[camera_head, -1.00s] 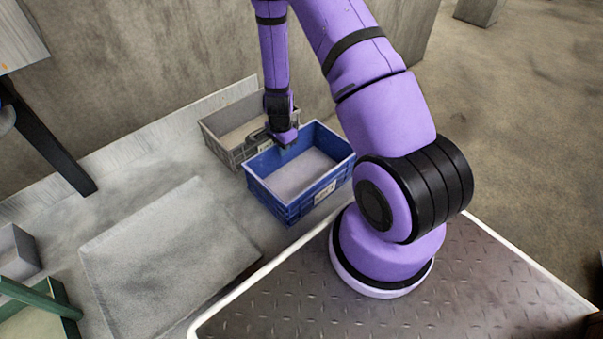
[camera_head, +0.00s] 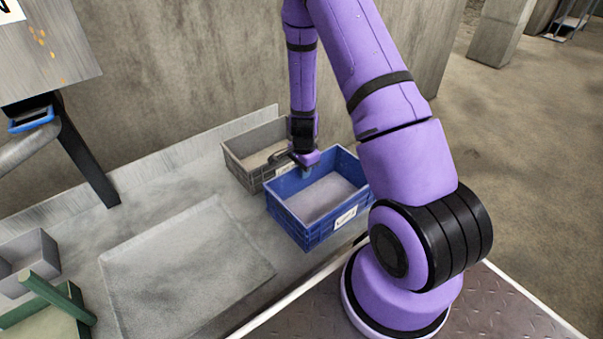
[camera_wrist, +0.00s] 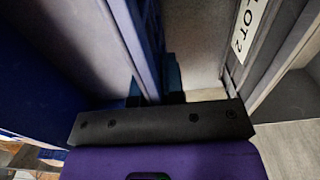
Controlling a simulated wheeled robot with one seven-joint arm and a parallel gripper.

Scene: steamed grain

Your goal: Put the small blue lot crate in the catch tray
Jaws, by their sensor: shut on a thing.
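The blue lot crate (camera_head: 345,217), open-topped with a white label on its front side, stands upright beside a grey crate. Whether it touches the bench or is raised slightly, I cannot tell. My gripper (camera_head: 304,168) is shut on the crate's far-left wall; the fingertips are mostly hidden there. In the wrist view my gripper (camera_wrist: 155,95) has the blue wall (camera_wrist: 138,45) between its fingers. A flat, light-grey square with a thin edge, which looks like the catch tray (camera_head: 190,270), lies empty to the left of the crate.
The grey crate (camera_head: 238,168) is close behind and left of the blue one; its "LOT 2" label (camera_wrist: 247,28) shows in the wrist view. A small grey box (camera_head: 28,262) and green bars (camera_head: 55,298) are at the left. A concrete wall (camera_head: 190,70) rises behind.

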